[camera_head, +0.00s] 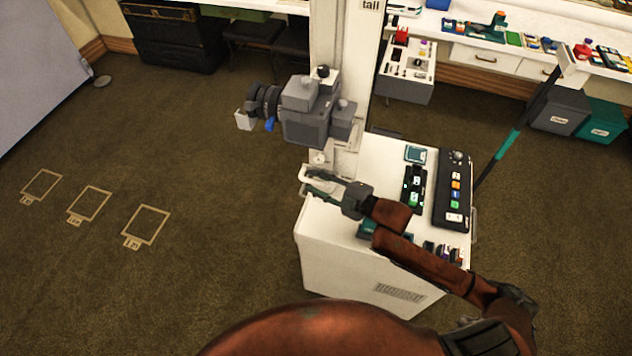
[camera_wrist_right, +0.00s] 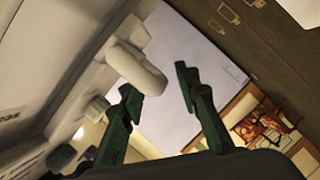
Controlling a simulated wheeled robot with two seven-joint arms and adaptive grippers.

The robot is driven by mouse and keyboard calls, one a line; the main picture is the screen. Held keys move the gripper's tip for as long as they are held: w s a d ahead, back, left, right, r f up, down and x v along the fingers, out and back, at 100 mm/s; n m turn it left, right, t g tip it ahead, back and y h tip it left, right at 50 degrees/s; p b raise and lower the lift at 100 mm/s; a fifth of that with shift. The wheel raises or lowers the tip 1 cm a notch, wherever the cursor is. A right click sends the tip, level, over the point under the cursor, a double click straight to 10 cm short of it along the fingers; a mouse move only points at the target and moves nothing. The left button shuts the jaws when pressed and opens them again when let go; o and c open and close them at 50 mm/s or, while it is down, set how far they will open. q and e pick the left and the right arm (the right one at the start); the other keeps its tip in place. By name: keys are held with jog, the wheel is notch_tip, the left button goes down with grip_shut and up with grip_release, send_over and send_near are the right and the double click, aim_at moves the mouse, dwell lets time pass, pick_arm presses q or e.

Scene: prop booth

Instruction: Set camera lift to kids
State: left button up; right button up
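The camera lift is a white column (camera_head: 343,45) with a "tall" label near its top. A grey camera (camera_head: 305,115) with a black lens is mounted on it, lens to the left. A pale handle (camera_head: 318,183) sits below the camera; in the right wrist view a white rounded handle (camera_wrist_right: 135,65) shows close to the fingertips. My right gripper (camera_head: 316,188) is at this handle, low on the column. In the right wrist view its green fingers (camera_wrist_right: 160,82) stand apart; contact cannot be told. No "kids" label is readable. My left gripper is out of view.
A white cabinet (camera_head: 340,255) with a black control panel (camera_head: 453,190) stands under my right arm. A black-and-teal pole (camera_head: 515,130) leans at right. Crates (camera_head: 558,112) and a counter line the back. Floor markings (camera_head: 88,204) lie on open carpet at left.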

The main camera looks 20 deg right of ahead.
jog(key=shift+w+a, duration=0.15)
jog(key=shift+w, duration=0.05)
grip_shut()
dwell(0.3)
jog(key=shift+f, duration=0.1)
